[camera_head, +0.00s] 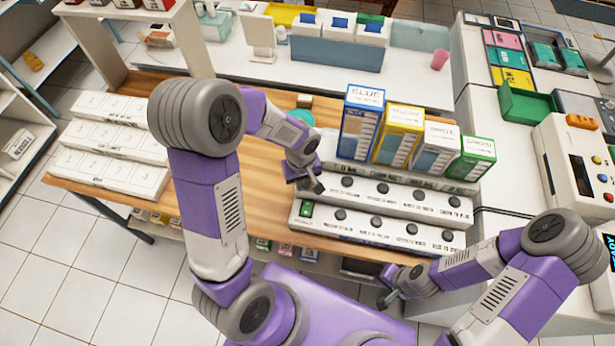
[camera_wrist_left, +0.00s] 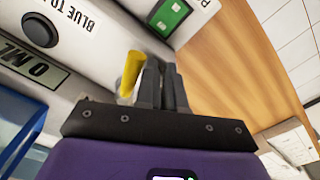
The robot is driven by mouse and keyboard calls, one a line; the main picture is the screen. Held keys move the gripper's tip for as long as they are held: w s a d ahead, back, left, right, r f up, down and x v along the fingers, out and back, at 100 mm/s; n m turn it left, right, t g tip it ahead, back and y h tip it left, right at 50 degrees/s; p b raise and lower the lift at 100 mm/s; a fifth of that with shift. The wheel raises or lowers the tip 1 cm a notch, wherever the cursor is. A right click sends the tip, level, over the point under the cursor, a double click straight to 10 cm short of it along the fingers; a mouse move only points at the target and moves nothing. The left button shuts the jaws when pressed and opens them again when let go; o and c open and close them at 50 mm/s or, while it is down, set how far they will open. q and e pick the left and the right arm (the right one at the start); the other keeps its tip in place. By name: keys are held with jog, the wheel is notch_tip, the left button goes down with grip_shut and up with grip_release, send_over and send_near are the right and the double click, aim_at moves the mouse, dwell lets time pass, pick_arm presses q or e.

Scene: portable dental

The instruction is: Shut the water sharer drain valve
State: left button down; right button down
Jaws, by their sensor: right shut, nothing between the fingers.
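Two long white units with round black knobs lie on the wooden table, a rear one (camera_head: 408,200) and a front one (camera_head: 385,232); I cannot tell which is the water sharer. My left gripper (camera_head: 308,180) is at the left end of the rear unit. In the left wrist view its dark fingers (camera_wrist_left: 163,85) are close together. A yellow lever (camera_wrist_left: 131,75) stands just left of them beside the white body; it may be the drain valve handle. Contact is unclear, and the head view does not show the lever. My right gripper (camera_head: 385,298) is shut and empty, in front of the units.
Blue (camera_head: 360,122), yellow (camera_head: 398,135), white (camera_head: 433,148) and green (camera_head: 472,158) boxes stand behind the rear unit. White boxes (camera_head: 115,150) lie on the table's left. The wooden top (camera_head: 255,195) is bare left of the units. A counter with a machine (camera_head: 578,165) is at right.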

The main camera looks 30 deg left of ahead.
pick_arm(q)
jog(key=shift+s+d+f, duration=0.2)
jog(key=shift+s+d, duration=0.05)
jog(key=shift+d, duration=0.8)
jog(key=shift+w+d+b, duration=0.15)
jog(key=shift+d+b, duration=0.1)
jog(key=shift+b, duration=0.05)
jog(key=shift+w+d, duration=0.2)
jog(key=shift+d, duration=0.2)
